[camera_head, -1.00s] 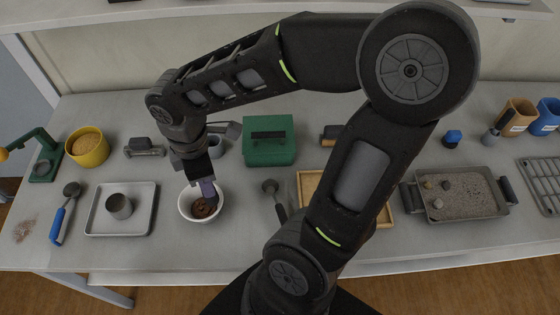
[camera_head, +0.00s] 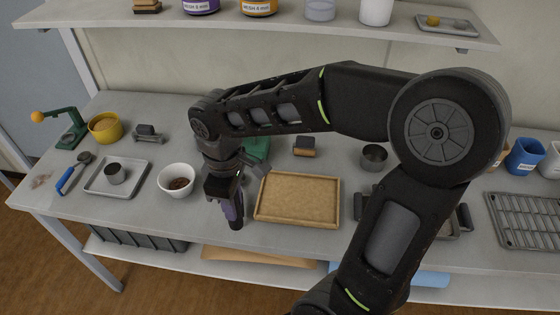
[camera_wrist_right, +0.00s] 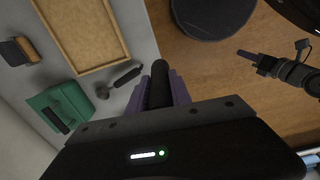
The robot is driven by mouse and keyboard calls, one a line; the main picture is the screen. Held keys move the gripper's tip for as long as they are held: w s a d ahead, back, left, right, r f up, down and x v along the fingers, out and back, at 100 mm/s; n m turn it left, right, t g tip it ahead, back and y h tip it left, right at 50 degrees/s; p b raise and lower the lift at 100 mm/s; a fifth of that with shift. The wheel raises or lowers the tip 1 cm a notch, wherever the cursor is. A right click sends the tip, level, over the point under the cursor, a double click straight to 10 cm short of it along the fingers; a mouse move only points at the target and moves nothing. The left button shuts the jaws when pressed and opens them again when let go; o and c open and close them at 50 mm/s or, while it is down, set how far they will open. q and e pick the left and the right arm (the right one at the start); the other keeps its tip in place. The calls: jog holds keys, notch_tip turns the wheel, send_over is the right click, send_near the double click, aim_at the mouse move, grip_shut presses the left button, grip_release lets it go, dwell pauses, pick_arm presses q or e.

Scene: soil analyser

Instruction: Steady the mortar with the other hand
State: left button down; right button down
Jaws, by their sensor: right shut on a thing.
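The mortar looks to be the white bowl (camera_head: 165,190) with brown soil inside, upright on the bench left of my right gripper (camera_head: 234,214). My right gripper is shut on a dark rod, likely the pestle (camera_head: 236,224), pointing down near the bench's front edge. It is clear of the bowl. In the right wrist view the dark rod (camera_wrist_right: 160,80) sits between the purple fingers. My left arm does not show in the head view. The left gripper (camera_wrist_right: 248,56) shows small in the right wrist view, over the floor and away from the bench; its opening is unclear.
A wooden tray (camera_head: 258,213) lies right of my right gripper. A green box (camera_head: 257,149) is partly hidden behind my arm. A shelf (camera_head: 330,27) runs above the bench.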

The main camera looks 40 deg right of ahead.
jog(key=w+a+f+m+b, duration=0.1)
jog(key=w+a+f+m, duration=0.1)
jog(key=w, duration=0.6)
jog(key=w+a+f+m+b, duration=0.1)
jog(key=w+a+f+m, duration=0.1)
jog(key=w+f+m, duration=0.2)
jog(key=w+m, duration=0.1)
jog(key=w, duration=0.2)
jog(key=shift+w+f, duration=0.2)
jog(key=shift+w, duration=0.2)
jog(key=shift+s, duration=0.1)
